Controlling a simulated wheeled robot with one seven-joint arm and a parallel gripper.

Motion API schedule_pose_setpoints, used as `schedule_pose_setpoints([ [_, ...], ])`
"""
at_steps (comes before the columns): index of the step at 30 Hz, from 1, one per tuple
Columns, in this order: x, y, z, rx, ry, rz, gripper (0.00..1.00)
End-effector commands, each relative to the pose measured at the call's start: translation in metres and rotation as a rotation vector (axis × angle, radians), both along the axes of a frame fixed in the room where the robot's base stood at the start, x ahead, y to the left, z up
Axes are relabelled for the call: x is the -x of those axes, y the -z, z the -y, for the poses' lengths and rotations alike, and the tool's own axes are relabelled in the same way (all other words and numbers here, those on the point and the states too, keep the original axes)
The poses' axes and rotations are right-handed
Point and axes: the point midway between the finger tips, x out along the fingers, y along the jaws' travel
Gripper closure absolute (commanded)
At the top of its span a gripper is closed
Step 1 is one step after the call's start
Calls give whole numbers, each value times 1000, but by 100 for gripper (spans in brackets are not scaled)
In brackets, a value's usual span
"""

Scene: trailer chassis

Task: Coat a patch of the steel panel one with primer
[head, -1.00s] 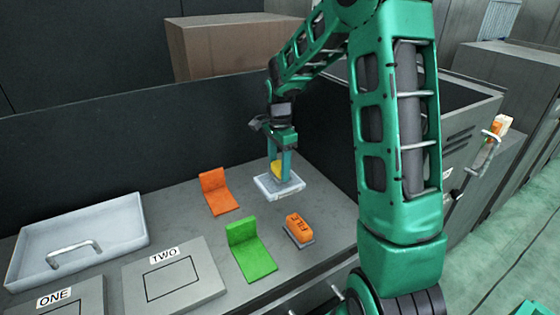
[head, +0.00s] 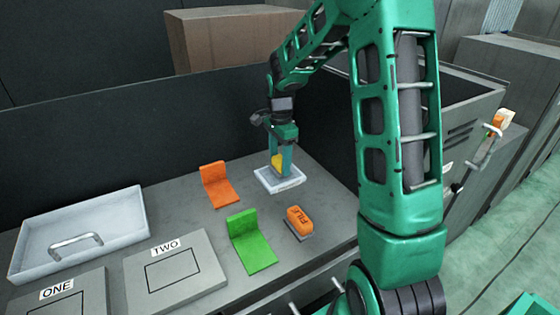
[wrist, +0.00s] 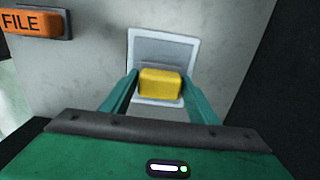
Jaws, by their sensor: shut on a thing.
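Steel panel one (head: 65,299) lies at the bottom left of the head view, with a label reading ONE and a dark outlined patch, partly cut off by the frame edge. My gripper (head: 280,164) is at the far right part of the bench, pointing down. It is shut on a yellow block (head: 277,160), which also shows between the fingers in the wrist view (wrist: 161,83). The block is over or in a small pale tray (head: 296,183) with a grey floor (wrist: 165,48). I cannot tell whether its underside touches the tray floor.
Panel two (head: 205,265) lies right of panel one. A large pale tray (head: 115,212) with a handle is behind them. An orange angled piece (head: 215,180), a green one (head: 247,240) and an orange file block (head: 299,221) stand between panel two and my gripper. A dark wall runs behind.

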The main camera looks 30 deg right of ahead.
Motion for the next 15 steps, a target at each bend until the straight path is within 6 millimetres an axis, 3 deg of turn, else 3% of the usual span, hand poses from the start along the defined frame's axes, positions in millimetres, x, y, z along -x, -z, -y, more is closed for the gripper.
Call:
schedule_pose_setpoints([
  [15,0,5,0,0,1,0,64],
])
